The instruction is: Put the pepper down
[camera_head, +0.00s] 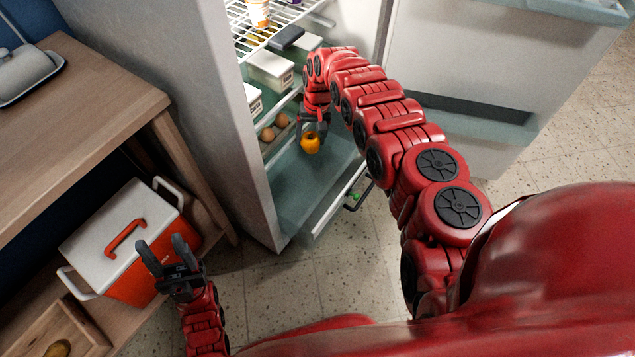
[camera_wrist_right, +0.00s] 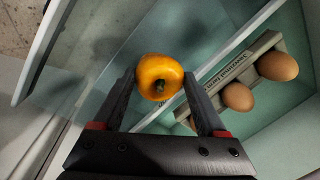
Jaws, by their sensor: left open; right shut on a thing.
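A yellow-orange pepper (camera_head: 310,143) is between the fingers of my right gripper (camera_head: 313,124), over the open lower drawer (camera_head: 299,196) of the fridge. In the right wrist view the pepper (camera_wrist_right: 159,78) sits between the tips of the right gripper (camera_wrist_right: 158,88), stem toward the camera. The right gripper is shut on it. The gap between the pepper and the drawer floor is hard to judge. My left gripper (camera_head: 168,254) is open and empty, at the lower left beside the red and white cooler.
White boxes (camera_head: 270,70) sit on the shelf above. The fridge door (camera_head: 470,70) stands open at right. The cooler (camera_head: 115,232) stands on the wooden unit. The drawer's front part is clear.

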